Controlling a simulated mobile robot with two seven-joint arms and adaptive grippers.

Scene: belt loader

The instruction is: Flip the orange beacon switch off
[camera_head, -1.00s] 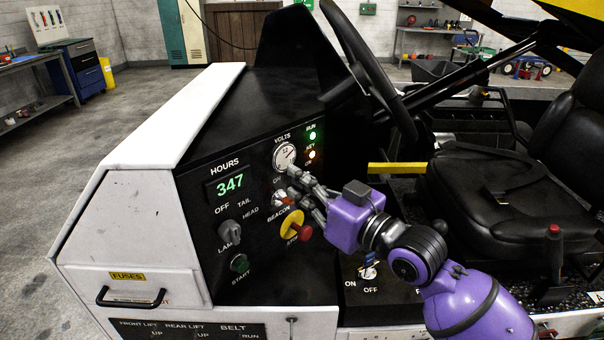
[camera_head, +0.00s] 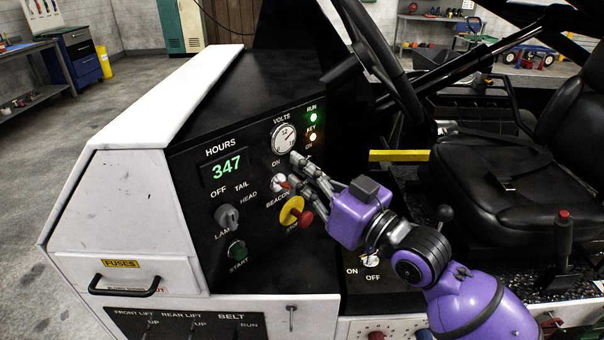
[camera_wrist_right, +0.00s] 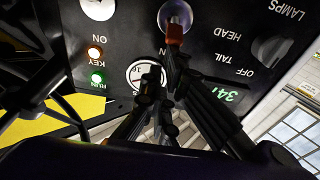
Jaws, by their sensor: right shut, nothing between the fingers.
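The beacon switch (camera_head: 280,182) is a small toggle with an orange-red tip, on the black panel above the BEACON label. In the right wrist view, where the panel is upside down, its orange tip (camera_wrist_right: 174,34) stands out from a round metal base and leans toward the gauge side. My right gripper (camera_head: 294,168) is shut and empty. Its fingertips are close in front of the switch, between it and the volts gauge. In the wrist view the fingertips (camera_wrist_right: 162,74) are right beside the orange tip; I cannot tell whether they touch it. My left gripper is not in view.
A red stop knob on a yellow disc (camera_head: 292,211) sits just below the switch. The volts gauge (camera_head: 284,138) is above it. The lamp knob (camera_head: 227,217) and green start button (camera_head: 237,250) are to the left. The steering wheel (camera_head: 385,70) rises behind.

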